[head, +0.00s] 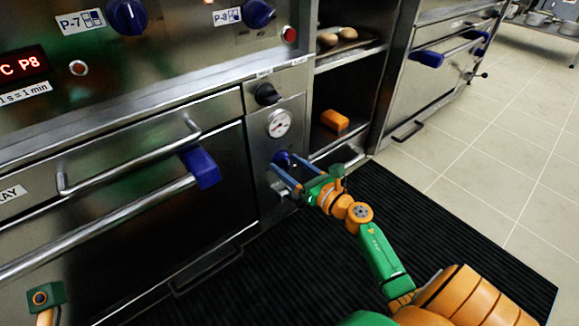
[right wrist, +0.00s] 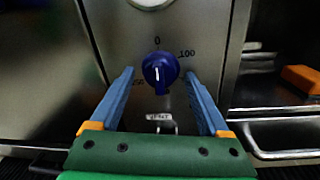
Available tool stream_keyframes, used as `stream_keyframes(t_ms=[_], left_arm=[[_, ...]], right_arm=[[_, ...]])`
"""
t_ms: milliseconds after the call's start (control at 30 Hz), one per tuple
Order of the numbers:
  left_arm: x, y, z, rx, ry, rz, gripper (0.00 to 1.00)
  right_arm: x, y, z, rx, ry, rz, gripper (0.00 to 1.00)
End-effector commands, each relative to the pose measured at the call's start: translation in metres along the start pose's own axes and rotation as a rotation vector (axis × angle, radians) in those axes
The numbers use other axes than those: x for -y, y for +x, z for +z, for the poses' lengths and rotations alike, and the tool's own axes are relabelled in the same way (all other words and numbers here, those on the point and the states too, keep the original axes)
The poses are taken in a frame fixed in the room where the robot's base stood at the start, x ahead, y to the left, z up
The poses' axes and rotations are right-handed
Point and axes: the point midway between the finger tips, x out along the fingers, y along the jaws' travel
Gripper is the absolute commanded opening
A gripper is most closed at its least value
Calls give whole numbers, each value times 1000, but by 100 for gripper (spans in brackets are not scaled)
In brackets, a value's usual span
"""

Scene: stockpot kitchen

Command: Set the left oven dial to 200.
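The oven dial is a round dark blue knob (right wrist: 160,70) on a steel panel. In the head view the dial (head: 283,159) sits low on the panel, below a round gauge. My right gripper (right wrist: 162,90) is open, with one blue finger on each side of the dial and a visible gap to it. Of my left arm only a green and orange part shows at the lower left; its fingers are not visible.
A white gauge (head: 279,123) and a black knob (head: 268,95) are above the dial. A small labelled metal latch (right wrist: 160,122) is below it. An oven door handle with a blue end (head: 202,168) is at the left. Open shelves with an orange block (head: 335,120) are at the right.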

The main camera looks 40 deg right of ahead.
Motion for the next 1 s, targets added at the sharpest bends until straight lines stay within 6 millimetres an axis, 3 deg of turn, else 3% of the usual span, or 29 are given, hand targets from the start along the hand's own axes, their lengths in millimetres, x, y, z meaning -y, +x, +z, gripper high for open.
stream_keyframes(t_ms=[33,200,300,667,1000], left_arm=[[0,0,0,0,0,0,0],[0,0,0,1,-1,0,0],[0,0,0,1,-1,0,0],[0,1,0,3,0,0,0],[0,4,2,25,3,-3,0]], right_arm=[[0,0,0,0,0,0,67],[0,0,0,0,1,0,21],[0,0,0,0,1,0,0],[0,0,0,4,76,2,0],[-1,0,-1,23,353,5,0]])
